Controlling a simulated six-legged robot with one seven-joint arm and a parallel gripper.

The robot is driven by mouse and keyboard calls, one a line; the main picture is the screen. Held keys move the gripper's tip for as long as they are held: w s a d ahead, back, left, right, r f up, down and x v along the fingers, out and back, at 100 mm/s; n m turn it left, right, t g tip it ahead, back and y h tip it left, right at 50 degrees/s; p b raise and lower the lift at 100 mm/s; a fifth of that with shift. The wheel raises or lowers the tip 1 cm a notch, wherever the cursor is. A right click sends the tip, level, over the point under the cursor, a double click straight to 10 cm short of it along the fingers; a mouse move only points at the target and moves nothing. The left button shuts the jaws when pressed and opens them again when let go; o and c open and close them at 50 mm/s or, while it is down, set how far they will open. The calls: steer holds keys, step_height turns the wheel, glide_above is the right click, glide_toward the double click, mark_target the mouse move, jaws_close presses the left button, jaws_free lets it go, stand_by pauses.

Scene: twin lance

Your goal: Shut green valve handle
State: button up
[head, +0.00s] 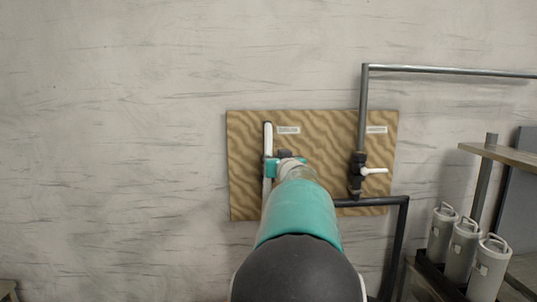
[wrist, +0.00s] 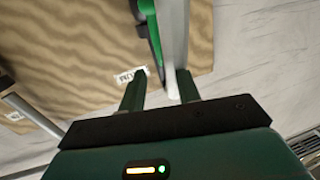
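The green valve handle (wrist: 154,38) shows in the wrist view as a long narrow bar beside a pale grey pipe (wrist: 174,40). My gripper (wrist: 162,75) is open, with one dark green finger on each side of the lower end of the handle and the pipe. I cannot tell whether either finger touches them. In the head view my arm covers the left valve, and the green handle cannot be made out. My gripper (head: 285,168) is there in front of the wooden board (head: 330,140), close to the left pipe (head: 268,140).
A second valve with a white handle (head: 374,171) sits on the board's right side. A dark pipe (head: 396,240) bends down below it. Several grey canisters (head: 463,248) stand at the lower right beside a shelf (head: 505,155). The wall to the left is clear.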

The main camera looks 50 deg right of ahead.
mark_target(269, 153)
steer(key=x, duration=0.7)
steer(key=shift+w, duration=0.3)
steer(key=shift+c, duration=0.2)
jaws_close()
